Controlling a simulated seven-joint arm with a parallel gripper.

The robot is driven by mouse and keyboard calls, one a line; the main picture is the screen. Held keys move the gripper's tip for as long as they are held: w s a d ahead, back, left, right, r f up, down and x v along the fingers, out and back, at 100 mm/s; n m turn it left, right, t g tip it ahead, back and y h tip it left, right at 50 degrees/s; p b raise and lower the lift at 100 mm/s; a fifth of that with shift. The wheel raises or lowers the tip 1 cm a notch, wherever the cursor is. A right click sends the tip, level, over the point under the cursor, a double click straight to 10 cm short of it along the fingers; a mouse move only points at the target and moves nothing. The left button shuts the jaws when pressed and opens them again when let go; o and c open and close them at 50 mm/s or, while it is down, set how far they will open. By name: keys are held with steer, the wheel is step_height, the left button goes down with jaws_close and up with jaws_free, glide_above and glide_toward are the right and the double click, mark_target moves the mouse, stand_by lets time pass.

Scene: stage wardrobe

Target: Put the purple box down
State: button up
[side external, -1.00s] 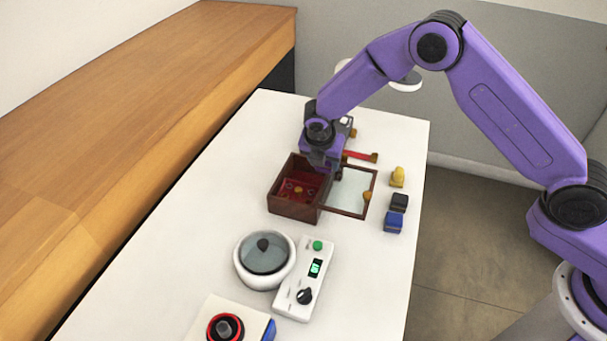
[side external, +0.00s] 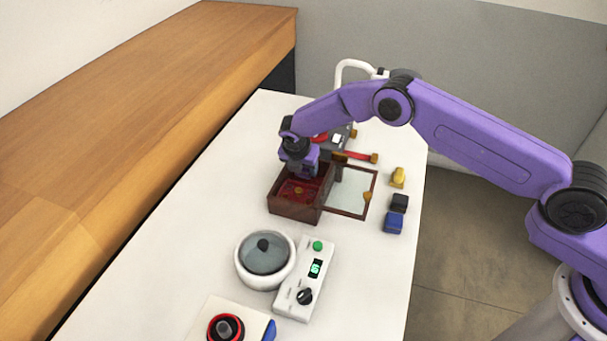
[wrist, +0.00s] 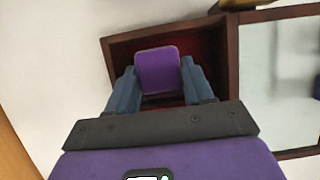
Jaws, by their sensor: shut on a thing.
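The purple box (wrist: 157,67) is small with rounded corners. In the wrist view it is between my gripper's (wrist: 158,78) two blue-grey fingers, which are shut on it. It is over the red-lined inside of a dark brown wooden box (side external: 294,208). I cannot tell whether the purple box touches the floor of that wooden box. In the side view my gripper (side external: 302,172) points down at the far part of the wooden box, and the purple box cannot be made out there. The wooden box's wall also shows in the wrist view (wrist: 232,65).
The wooden box's pane-fronted lid (side external: 352,188) lies open to its right. Yellow (side external: 398,177), black (side external: 398,202) and blue (side external: 393,222) pieces stand right of it. A lidded round pot (side external: 265,258) and a white control panel (side external: 305,280) stand in front. The white table is clear at left.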

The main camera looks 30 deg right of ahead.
mark_target(303, 175)
steer(key=shift+f, duration=1.5)
steer(key=o, duration=0.8)
steer(key=shift+f, duration=0.1)
steer(key=shift+o, duration=0.2)
steer(key=v, duration=1.2)
steer(key=shift+d, duration=0.1)
